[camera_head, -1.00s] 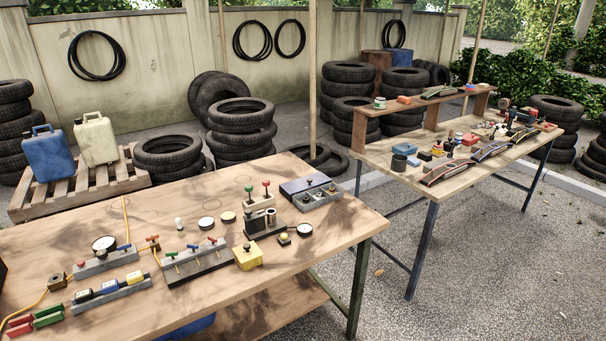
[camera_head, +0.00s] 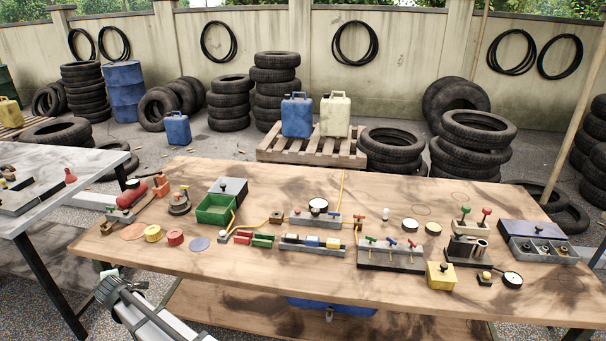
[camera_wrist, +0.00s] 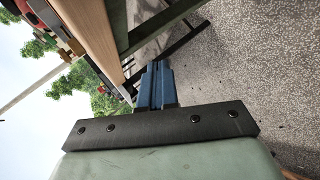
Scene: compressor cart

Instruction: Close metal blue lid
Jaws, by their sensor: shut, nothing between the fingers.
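The blue lid (camera_head: 531,232) is a flat blue-violet plate at the right end of the wooden workbench in the head view. It lies behind a grey metal box (camera_head: 585,254) whose front compartments are uncovered and show several dark-knobbed parts. My gripper (camera_wrist: 157,66) shows in the wrist view as two blue fingers pressed together, with nothing between them. It is beside and below a table edge, over gravel. Part of my arm shows at the lower left of the head view, in front of the bench and far from the lid. The lid is not identifiable in the wrist view.
The wooden bench (camera_head: 270,273) carries a yellow block (camera_head: 440,276), a round gauge (camera_head: 512,279), a red-and-green lever stand (camera_head: 465,247) and a valve rack (camera_head: 390,258) left of the box. A grey table (camera_head: 60,160) stands at left. Bare wood lies in front of the box.

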